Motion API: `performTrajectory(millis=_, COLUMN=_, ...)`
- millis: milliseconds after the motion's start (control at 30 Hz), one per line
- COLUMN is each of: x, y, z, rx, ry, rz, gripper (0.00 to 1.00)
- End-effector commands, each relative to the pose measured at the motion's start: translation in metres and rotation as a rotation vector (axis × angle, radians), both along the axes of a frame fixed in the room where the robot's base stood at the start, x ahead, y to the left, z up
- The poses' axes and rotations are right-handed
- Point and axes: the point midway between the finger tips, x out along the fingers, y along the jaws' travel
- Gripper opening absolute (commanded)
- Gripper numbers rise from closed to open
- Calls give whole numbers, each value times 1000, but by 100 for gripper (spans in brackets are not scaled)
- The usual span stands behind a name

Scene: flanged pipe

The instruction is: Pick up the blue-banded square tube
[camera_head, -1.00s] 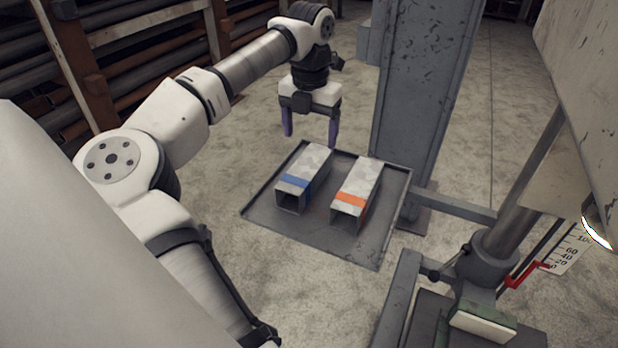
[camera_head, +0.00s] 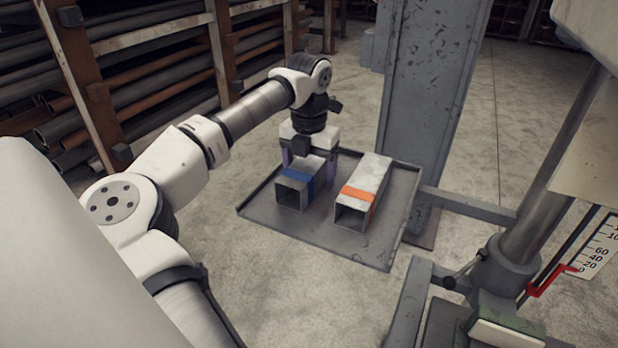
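The blue-banded square tube (camera_head: 296,186) lies on a dark metal tray (camera_head: 372,247), its open end toward the camera. My gripper (camera_head: 311,176) is lowered over the tube's far part, with one finger on each side of it. The fingers look spread about the tube's width; whether they touch its walls cannot be told. The tube rests on the tray. The gripper body hides the tube's far end. An orange-banded square tube (camera_head: 364,190) lies beside it on the right, apart from the gripper.
A grey steel column (camera_head: 430,100) stands behind the tray on the right. A machine with a scale (camera_head: 597,255) and a red pointer (camera_head: 550,281) stands at the right. A rack of pipes (camera_head: 150,75) fills the back left. Floor left of the tray is clear.

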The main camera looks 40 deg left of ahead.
Motion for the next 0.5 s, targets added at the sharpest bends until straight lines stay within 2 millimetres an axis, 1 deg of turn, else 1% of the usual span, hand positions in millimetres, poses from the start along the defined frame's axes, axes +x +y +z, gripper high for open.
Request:
performTrajectory(millis=100, x=0, y=0, z=1, rx=0, ry=0, rz=0, gripper=80)
performTrajectory(millis=500, x=0, y=0, z=2, rx=0, ry=-1, rz=0, gripper=28)
